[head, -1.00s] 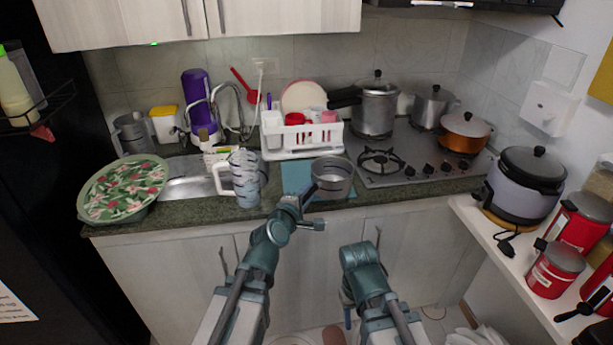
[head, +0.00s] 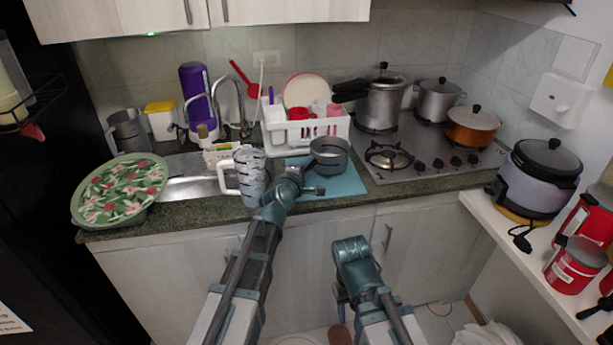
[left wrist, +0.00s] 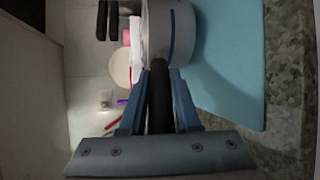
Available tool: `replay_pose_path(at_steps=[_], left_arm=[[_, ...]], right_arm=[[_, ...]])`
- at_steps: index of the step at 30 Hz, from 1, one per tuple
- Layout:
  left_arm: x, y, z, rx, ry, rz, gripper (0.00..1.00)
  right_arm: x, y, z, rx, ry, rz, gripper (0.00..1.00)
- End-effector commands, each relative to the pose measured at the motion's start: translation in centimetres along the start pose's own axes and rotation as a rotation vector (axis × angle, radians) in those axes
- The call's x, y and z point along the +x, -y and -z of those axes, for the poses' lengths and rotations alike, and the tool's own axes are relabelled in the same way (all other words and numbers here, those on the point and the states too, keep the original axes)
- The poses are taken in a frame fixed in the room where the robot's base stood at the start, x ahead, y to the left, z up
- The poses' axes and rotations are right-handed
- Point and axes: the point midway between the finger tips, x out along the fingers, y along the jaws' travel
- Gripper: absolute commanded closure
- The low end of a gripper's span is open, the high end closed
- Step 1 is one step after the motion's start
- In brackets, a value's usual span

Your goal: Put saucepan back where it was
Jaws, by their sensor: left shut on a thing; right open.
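The saucepan (head: 329,153) is a small grey metal pan with a dark handle. It is upright over the back part of the blue mat (head: 347,184) on the counter. I cannot tell for sure whether its base touches the mat. My left gripper (head: 298,174) is shut on its handle from the front left. In the left wrist view the dark handle (left wrist: 160,100) runs between the two blue fingers, with the pan body (left wrist: 170,30) beyond and the mat (left wrist: 228,75) to the right.
A patterned mug (head: 251,178) stands close left of my left gripper. The white dish rack (head: 300,143) is just behind the saucepan. The hob (head: 425,150) with several pots lies to the right. The mat's front right is bare.

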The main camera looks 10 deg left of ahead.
Motion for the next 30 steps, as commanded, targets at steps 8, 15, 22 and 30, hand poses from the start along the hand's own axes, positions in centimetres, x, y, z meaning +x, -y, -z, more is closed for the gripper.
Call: replay_pose_path(at_steps=[8,15,22,30], left_arm=[[0.5,2.6,0.2,0.000,0.000,-0.001,1.00],[0.5,2.5,0.2,-0.001,-0.001,-0.001,1.00],[0.5,2.7,0.2,0.000,0.000,0.000,0.44],[0.5,2.6,0.2,0.000,0.000,0.000,0.39]], right_arm=[[2.6,0.2,0.2,0.000,0.000,0.000,0.50],[2.5,0.2,0.2,0.000,0.000,0.000,0.50],[2.7,0.3,0.2,0.000,0.000,0.000,0.50],[2.7,0.3,0.2,0.000,0.000,0.000,0.50]])
